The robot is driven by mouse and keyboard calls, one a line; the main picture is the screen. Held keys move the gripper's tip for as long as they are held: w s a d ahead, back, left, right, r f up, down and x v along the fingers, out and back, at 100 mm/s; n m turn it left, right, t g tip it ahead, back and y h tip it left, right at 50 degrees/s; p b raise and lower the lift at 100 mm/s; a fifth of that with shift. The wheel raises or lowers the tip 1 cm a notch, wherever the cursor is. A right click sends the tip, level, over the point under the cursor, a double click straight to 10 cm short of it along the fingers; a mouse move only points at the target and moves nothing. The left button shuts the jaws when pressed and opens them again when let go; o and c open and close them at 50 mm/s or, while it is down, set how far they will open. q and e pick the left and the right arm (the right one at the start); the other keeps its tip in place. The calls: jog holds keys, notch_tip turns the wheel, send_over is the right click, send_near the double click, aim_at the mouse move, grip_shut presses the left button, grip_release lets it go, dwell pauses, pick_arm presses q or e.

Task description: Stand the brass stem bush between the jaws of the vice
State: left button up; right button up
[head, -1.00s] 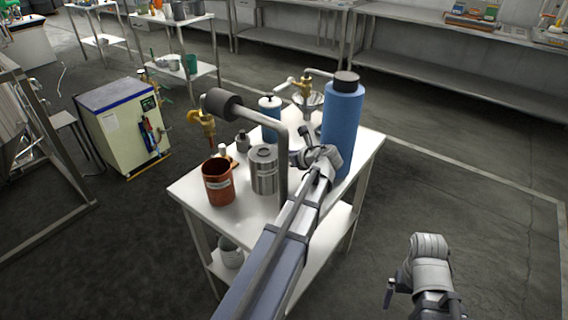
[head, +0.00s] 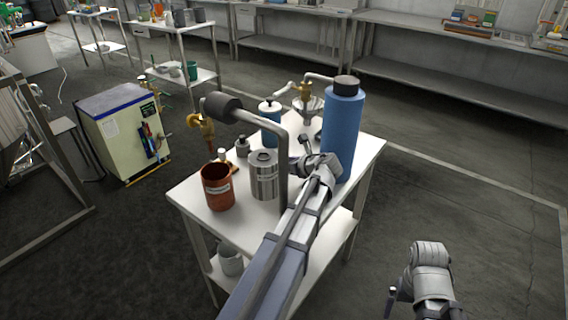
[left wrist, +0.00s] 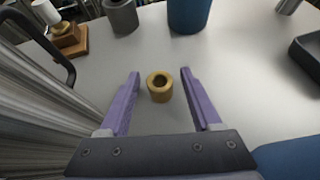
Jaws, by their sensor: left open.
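The brass stem bush (left wrist: 160,87) is a short golden ring standing upright on the white table, its bore facing up in the left wrist view. My left gripper (left wrist: 160,73) is open, with one purple finger on each side of the bush and a gap on both sides. In the head view the bush is hidden behind my left arm and the things on the table. My right arm shows at the lower right of the head view, away from the table, but its fingers cannot be made out. I cannot make out a vice in either view.
A dark tray (left wrist: 304,58) lies right of the bush.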

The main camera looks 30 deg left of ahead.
pick_arm(q)
jog(key=shift+r, duration=0.3)
jog(key=p+v, duration=0.5)
jog(key=v, duration=0.5)
jog(key=shift+s+d+r, duration=0.1)
jog(key=shift+d, duration=0.05)
pick_arm(e)
notch_tip(320, 180, up, 6)
jog(key=shift+f, duration=0.2)
pick_arm(q)
jog(key=shift+s+d+r+p, duration=0.1)
jog(key=shift+d+r+p, duration=0.05)
jog(key=shift+d+p, duration=0.15)
jog(key=shift+s+d+r+p, duration=0.1)
jog(key=shift+d+p, duration=0.1)
jog(key=shift+d, duration=0.15)
pick_arm(e)
jog(key=shift+r, duration=0.25)
jog(key=shift+c, duration=0.2)
